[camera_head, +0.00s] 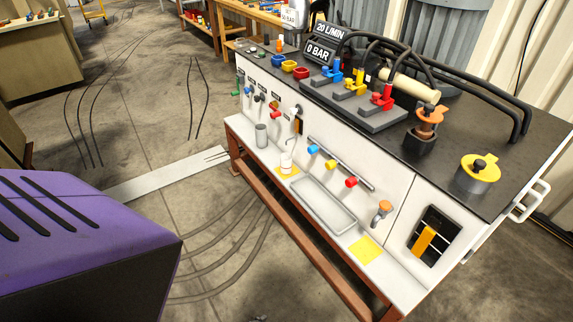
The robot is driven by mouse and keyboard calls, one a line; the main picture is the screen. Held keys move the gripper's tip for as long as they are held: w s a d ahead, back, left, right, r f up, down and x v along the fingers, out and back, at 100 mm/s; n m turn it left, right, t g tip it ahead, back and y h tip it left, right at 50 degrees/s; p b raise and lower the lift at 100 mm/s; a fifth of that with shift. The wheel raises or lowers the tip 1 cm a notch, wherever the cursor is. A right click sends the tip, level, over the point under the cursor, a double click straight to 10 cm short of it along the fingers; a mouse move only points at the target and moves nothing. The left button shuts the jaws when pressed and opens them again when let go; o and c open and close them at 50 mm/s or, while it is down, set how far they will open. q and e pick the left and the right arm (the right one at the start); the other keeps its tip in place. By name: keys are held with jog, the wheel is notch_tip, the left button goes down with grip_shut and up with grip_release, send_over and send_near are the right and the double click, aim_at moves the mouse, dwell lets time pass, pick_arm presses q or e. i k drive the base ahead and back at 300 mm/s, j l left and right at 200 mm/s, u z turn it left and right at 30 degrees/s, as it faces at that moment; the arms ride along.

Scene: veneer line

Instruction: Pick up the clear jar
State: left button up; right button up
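A small clear jar (286,164), whitish in its lower part, stands upright on a yellow pad (288,173) on the white lower ledge of the bench (400,270). A thin hooked spout hangs from the panel just above it. The jar is small in this view, so I cannot tell its lid or contents. Neither of my grippers shows in the head view.
A grey cylinder (261,136) stands left of the jar. A shallow grey tray (322,204) lies to its right, then a bare yellow pad (365,250). Coloured valve knobs (331,166) stick out above the ledge. Floor before the bench carries dark cables (225,255).

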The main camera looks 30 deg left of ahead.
aim_at(285, 164)
jog(key=i+j+u, duration=0.1)
jog(key=i+j, duration=0.3)
jog(key=i+j+u, duration=0.1)
jog(key=i+j, duration=0.3)
jog(key=i, duration=0.25)
jog(key=i+j+u, duration=0.1)
jog(key=i+j, duration=0.25)
jog(key=i, duration=0.2)
